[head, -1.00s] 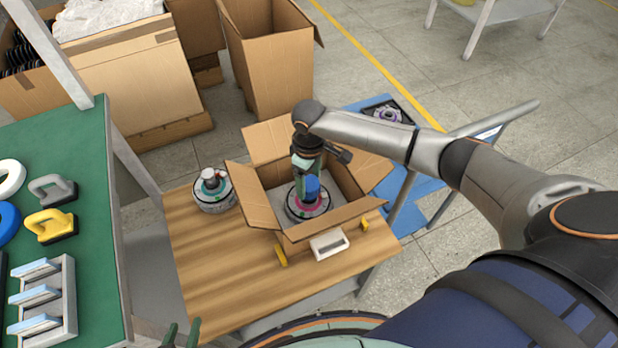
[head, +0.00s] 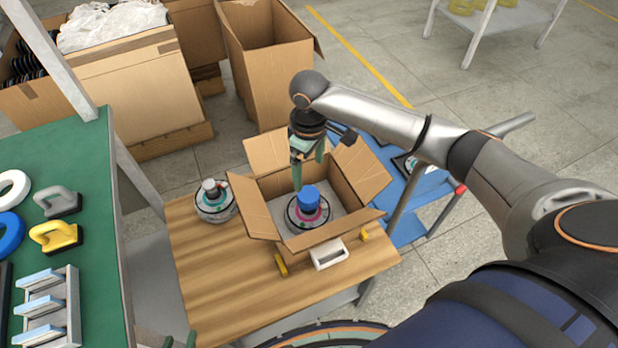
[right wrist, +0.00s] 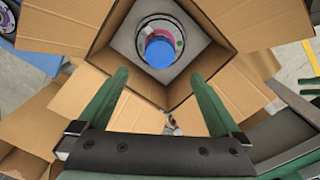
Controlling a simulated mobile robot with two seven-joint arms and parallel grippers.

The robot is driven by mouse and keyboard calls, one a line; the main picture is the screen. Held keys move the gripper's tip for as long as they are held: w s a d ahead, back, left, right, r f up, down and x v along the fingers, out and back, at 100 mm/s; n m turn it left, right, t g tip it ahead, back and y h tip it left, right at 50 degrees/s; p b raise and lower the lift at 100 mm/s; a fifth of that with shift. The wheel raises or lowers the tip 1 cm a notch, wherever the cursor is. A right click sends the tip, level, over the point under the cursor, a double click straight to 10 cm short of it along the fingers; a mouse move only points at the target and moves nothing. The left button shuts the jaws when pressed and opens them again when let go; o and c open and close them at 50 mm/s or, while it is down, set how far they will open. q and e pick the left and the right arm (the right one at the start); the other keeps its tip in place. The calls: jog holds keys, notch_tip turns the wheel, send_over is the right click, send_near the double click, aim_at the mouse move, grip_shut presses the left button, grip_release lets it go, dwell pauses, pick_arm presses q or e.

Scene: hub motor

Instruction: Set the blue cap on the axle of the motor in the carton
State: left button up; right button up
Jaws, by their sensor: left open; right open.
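The blue cap (head: 309,196) sits upright on top of the motor (head: 307,212), over its middle, inside the open carton (head: 262,222). The axle is hidden under the cap. In the right wrist view the blue cap (right wrist: 160,50) is seen from above on the round motor, with a magenta ring showing beside it. My right gripper (head: 308,175) is open and empty above and behind the cap, apart from it. Its two green fingers (right wrist: 160,95) are spread wide in the right wrist view. My left gripper (head: 178,342) shows only partly at the bottom edge, open.
A second motor (head: 215,201) stands left of the carton on the wooden table (head: 210,275). A green bench (head: 95,215) with handles and rings is at the left.

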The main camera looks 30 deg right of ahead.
jog(key=shift+r, duration=1.35)
